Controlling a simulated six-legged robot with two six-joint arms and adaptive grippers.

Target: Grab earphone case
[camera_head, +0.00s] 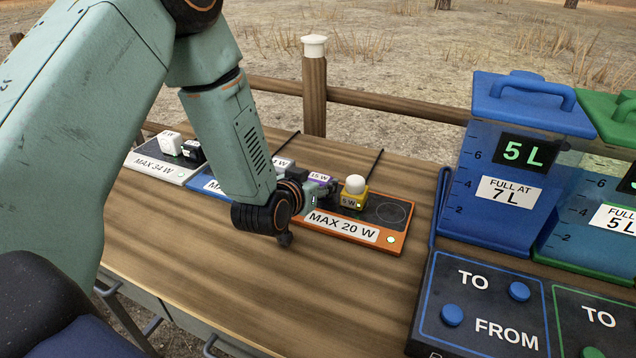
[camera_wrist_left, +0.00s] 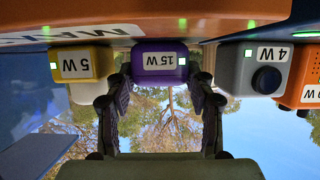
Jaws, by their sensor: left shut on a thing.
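My left gripper (camera_head: 316,188) reaches down over the orange board marked MAX 20 W (camera_head: 392,238). In the left wrist view, which is upside down, its two fingers (camera_wrist_left: 159,92) stand on either side of a purple block marked 15 W (camera_wrist_left: 160,62), shut on it. Which piece is the earphone case I cannot tell. My right gripper is out of view.
A grey block marked 4 W (camera_wrist_left: 250,68) is near the fingers in the left wrist view. A blue board and a pale MAX 34 W board (camera_head: 160,168) lie left. Water containers (camera_head: 515,140) and a button panel (camera_head: 485,312) stand right. The wooden top (camera_head: 250,275) in front is clear.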

